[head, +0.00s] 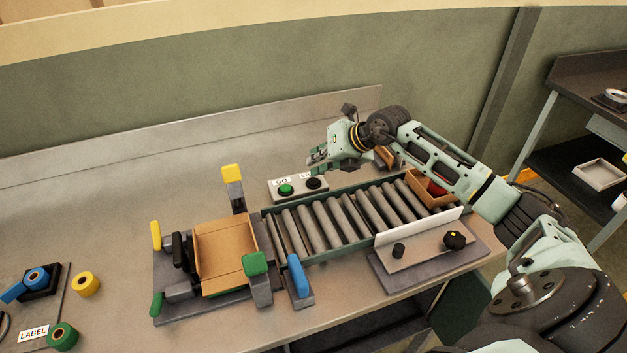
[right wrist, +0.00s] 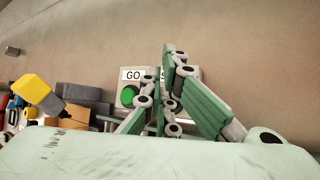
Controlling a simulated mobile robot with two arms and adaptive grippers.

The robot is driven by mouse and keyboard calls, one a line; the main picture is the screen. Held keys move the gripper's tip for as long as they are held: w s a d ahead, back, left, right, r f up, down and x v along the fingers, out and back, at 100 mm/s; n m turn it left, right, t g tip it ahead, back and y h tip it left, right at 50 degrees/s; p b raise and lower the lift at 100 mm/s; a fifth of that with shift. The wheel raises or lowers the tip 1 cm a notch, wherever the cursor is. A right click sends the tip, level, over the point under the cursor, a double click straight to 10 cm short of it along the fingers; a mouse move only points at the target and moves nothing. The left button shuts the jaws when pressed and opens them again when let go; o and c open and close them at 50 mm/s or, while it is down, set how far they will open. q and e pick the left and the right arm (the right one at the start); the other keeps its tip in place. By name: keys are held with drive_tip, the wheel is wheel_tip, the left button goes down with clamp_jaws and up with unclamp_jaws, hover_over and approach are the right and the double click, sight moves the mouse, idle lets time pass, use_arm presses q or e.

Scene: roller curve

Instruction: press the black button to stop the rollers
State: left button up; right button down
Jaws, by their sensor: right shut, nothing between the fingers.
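The black button (head: 314,183) sits on the right half of a small grey control box (head: 299,191), beside a green button (head: 286,189) under a GO label. My right gripper (head: 316,161) is shut and empty. In the head view its fingertips show just above and behind the black button, seemingly apart from it; the exact gap is hard to tell. In the right wrist view the shut fingers (right wrist: 172,58) cover the black button and most of its label, while the green button (right wrist: 129,96) shows to their left. My left gripper is not in view.
A roller conveyor (head: 335,221) runs in front of the control box. An open cardboard box (head: 226,254) stands at its left end among coloured clamps, including a tall yellow-topped one (head: 232,174). Another open box (head: 430,194) is at the right end. The bench behind the control box is clear.

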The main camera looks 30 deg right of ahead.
drive_tip(key=shift+f+b, duration=0.35)
drive_tip(key=shift+f, duration=0.1)
drive_tip(key=shift+f+b, duration=0.3)
drive_tip(key=shift+f, duration=0.2)
idle(0.6)
drive_tip(key=shift+r+p, duration=0.6)
drive_tip(key=shift+r, duration=0.35)
drive_tip(key=shift+r, duration=0.1)
drive_tip(key=shift+r+p, duration=1.6)
drive_tip(key=shift+r, duration=0.8)
drive_tip(key=shift+r, duration=0.1)
